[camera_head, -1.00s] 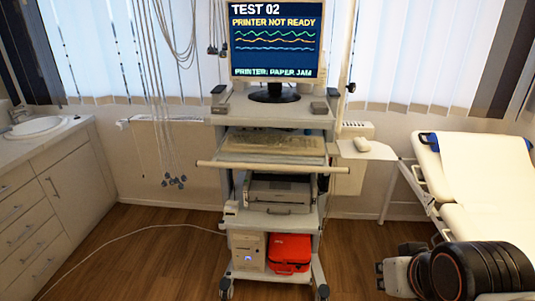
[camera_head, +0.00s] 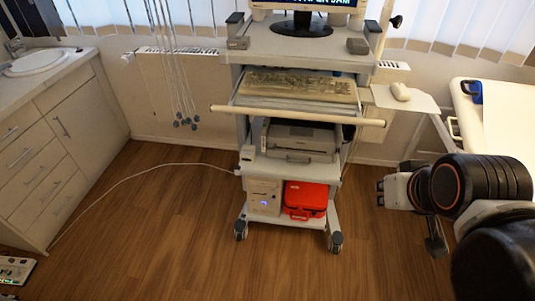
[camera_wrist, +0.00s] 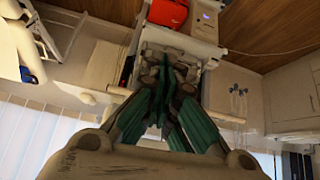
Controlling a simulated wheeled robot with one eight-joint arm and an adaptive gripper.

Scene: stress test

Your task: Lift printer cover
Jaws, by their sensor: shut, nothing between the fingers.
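The grey-white printer (camera_head: 302,142) sits on the middle shelf of the cart, under the keyboard shelf. Its front cover looks closed, with a dark handle along the lower front edge. My gripper (camera_head: 381,190) is to the right of the cart and lower than the printer in the head view, apart from it in the picture. In the wrist view, which is upside down, my gripper (camera_wrist: 172,68) has its teal fingers close together with nothing seen between them. The fingers hide most of the printer there.
The cart's keyboard shelf (camera_head: 270,110) and front bar jut out above the printer. A red case (camera_head: 305,198) and a white computer (camera_head: 263,196) stand below. A mouse tray (camera_head: 405,98) sticks out right. A white cable (camera_head: 130,185) crosses the floor. The floor in front is clear.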

